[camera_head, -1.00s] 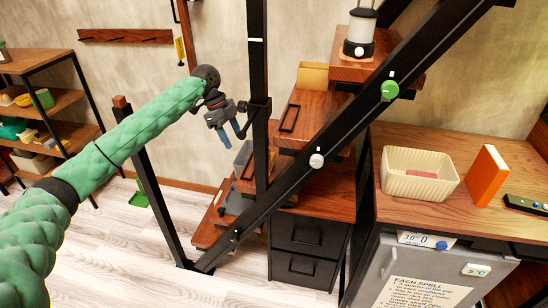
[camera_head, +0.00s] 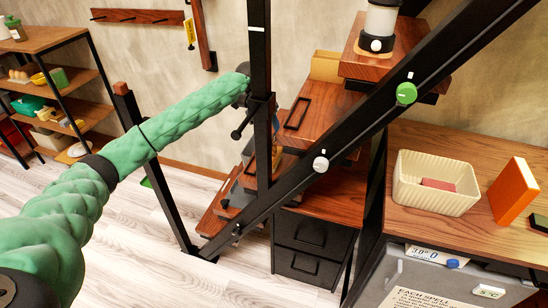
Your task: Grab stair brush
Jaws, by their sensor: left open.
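I cannot pick out the stair brush for certain. A small dark item (camera_head: 224,203) lies on a low wooden tread, too small to name, and a grey object shows partly behind the black post. My left arm reaches in from the left to the stair, its wrist beside the black post (camera_head: 260,95). My left gripper (camera_head: 276,152) is mostly hidden behind that post, above the lower treads; only a bit of its bluish fingers shows. It is open, and I see nothing held in it. My right gripper is not in view.
The slanted black stair rail (camera_head: 362,122) crosses in front of the treads. A lantern (camera_head: 379,22) stands on the top tread. A cream basket (camera_head: 434,183) and an orange block (camera_head: 513,191) are on the right counter. Open floor (camera_head: 120,245) lies at lower left.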

